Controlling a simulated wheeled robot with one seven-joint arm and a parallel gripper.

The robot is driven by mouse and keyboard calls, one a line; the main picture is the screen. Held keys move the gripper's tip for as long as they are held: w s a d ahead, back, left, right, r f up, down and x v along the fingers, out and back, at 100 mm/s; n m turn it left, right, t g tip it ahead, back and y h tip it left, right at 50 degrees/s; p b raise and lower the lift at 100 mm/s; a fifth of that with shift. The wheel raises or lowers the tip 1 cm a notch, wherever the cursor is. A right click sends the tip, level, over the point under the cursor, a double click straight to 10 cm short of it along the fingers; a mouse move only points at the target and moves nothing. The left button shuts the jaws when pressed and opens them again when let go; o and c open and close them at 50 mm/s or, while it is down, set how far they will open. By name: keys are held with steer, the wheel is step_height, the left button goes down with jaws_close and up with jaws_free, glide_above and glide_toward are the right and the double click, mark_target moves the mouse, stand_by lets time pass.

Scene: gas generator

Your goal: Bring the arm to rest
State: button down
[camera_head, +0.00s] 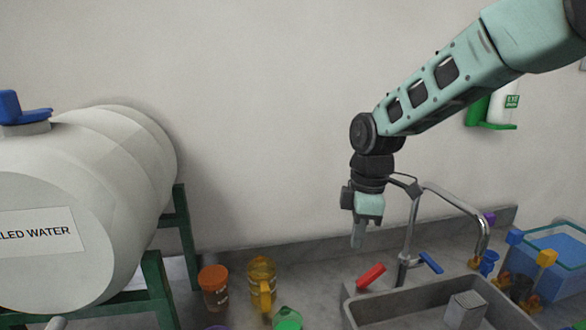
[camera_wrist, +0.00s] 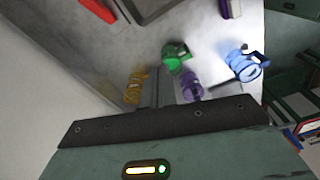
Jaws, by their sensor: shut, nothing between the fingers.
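My gripper (camera_head: 358,236) hangs pointing down in the head view, above the counter and just left of the sink tap. Its fingers are together and hold nothing. In the wrist view the fingers (camera_wrist: 155,88) show at the middle, over the counter. My arm reaches in from the upper right, raised clear of the counter. The fingers appear apart from the tap and the bottles.
A tap (camera_head: 408,235) and grey sink (camera_head: 400,311) stand close right of my gripper. A white water barrel (camera_head: 90,200) fills the far left.

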steer(key=s+f+m+b, duration=0.1)
steer(key=s+m, duration=0.8)
steer(key=s, duration=2)
steer(key=shift+f, duration=0.5)
steer(key=shift+d, duration=0.1)
